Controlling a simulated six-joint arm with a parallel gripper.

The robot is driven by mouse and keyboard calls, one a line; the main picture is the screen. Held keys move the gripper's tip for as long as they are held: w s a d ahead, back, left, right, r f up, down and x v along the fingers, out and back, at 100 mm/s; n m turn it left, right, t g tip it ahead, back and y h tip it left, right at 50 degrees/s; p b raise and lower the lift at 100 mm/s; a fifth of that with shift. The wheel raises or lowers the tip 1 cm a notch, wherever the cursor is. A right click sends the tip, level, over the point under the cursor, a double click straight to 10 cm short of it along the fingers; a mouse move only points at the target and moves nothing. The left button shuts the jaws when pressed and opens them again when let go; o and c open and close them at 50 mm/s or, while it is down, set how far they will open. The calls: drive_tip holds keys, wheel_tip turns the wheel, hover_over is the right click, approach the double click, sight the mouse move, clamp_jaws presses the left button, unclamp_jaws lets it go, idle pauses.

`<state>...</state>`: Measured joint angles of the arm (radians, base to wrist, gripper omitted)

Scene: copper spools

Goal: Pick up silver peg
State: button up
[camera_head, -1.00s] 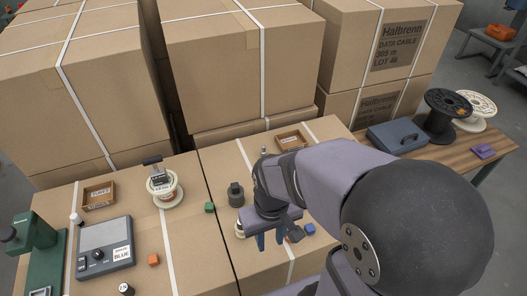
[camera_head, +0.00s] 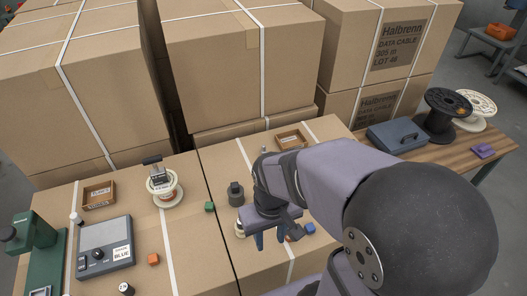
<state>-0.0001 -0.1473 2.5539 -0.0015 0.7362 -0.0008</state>
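A small upright grey piece (camera_head: 263,149) that looks like the silver peg shows just behind my arm on the right carton. It is too small to be sure, and its lower part is hidden. My gripper (camera_head: 270,241) points down over the front of the same carton, well in front of that piece. Its two fingers are apart, and I see nothing between them.
A blue cube (camera_head: 309,229) stands right of my gripper, a pale spool (camera_head: 239,229) at its left. A dark grey weight (camera_head: 236,194) and green cube (camera_head: 209,207) stand farther left. A wooden tray (camera_head: 277,139) lies behind. My arm hides much of the carton's right side.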

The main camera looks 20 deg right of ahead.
sight(263, 151)
wheel_tip(263, 151, up, 5)
drive_tip(key=w+d+f+n+t+h+b, duration=0.1)
drive_tip(key=w+d+f+n+h+b, duration=0.15)
drive_tip(key=w+n+b, duration=0.35)
drive_tip(key=w+d+f+n+t+h+b, duration=0.1)
drive_tip(key=w+d+n+b, duration=0.25)
drive_tip(key=w, duration=0.35)
drive_tip(key=w+d+f+n+t+h+b, duration=0.1)
drive_tip(key=w+d+n+h+b, duration=0.1)
drive_tip(key=w+n+b, duration=0.35)
drive_tip(key=w+r+n+t+h+b, duration=0.25)
drive_tip(key=w+n+b, duration=0.3)
drive_tip(key=w, duration=0.35)
drive_tip(key=w+r+n+t+h+b, duration=0.1)
drive_tip(key=w+n+t+h+b, duration=0.2)
drive_tip(key=w+n+b, duration=0.45)
drive_tip(key=f+m, duration=0.1)
drive_tip(key=f, duration=0.3)
drive_tip(key=w+f+p, duration=0.1)
drive_tip(key=f, duration=0.4)
drive_tip(key=f+m+p, duration=0.1)
drive_tip(key=f, duration=0.4)
drive_tip(key=shift+w+d+f+m, duration=0.1)
drive_tip(key=shift+w+f+m, duration=0.1)
drive_tip(key=shift+w+m, duration=0.1)
drive_tip(key=shift+g, duration=0.25)
drive_tip(key=shift+x, duration=3.7)
drive_tip(key=shift+s+d, duration=0.1)
clamp_jaws()
